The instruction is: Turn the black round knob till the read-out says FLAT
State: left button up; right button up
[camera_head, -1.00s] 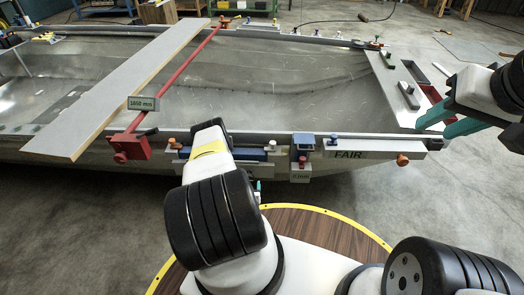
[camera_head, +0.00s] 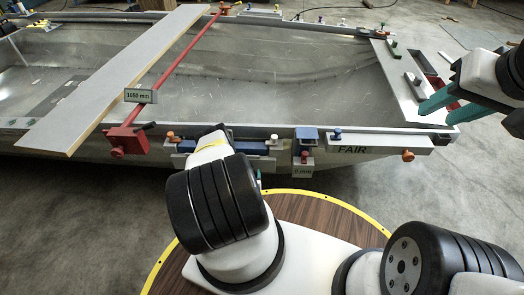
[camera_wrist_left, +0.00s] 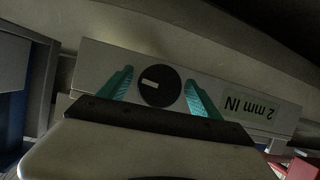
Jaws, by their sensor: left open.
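The black round knob (camera_wrist_left: 159,86) with a short white mark is in the left wrist view, on the face of a grey bar (camera_wrist_left: 223,94). My left gripper (camera_wrist_left: 160,93) is open, its teal fingers on either side of the knob. I cannot tell whether they touch it. The read-out (camera_wrist_left: 261,108), a pale green label right of the knob, appears upside down and reads "2 mm IN". In the head view my left arm hides the knob and nearly all of my left gripper. My right gripper (camera_head: 447,109) is open and empty near the hull's right end.
The metal hull (camera_head: 270,75) stretches across the head view. A plank (camera_head: 120,75) and a red bar (camera_head: 170,75) with a "1650 mm" tag cross it. A grey block marked FAIR (camera_head: 365,150) and a blue clamp (camera_head: 304,143) sit along the near edge.

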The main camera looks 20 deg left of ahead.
pick_arm(q)
jog(key=c, duration=1.3)
jog(key=shift+c, duration=0.2)
jog(key=n+h, duration=0.2)
jog(key=shift+a+n, duration=0.1)
jog(key=shift+n, duration=0.2)
jog(key=shift+n+t+h, duration=0.6)
jog(key=shift+n+h, duration=0.1)
jog(key=shift+n, duration=0.5)
jog(key=n+t+h, duration=0.1)
jog(key=n, duration=0.1)
jog(key=n+t+h, duration=0.1)
jog(key=n, duration=0.1)
jog(key=shift+n, duration=0.4)
jog(key=shift+s+f, duration=0.1)
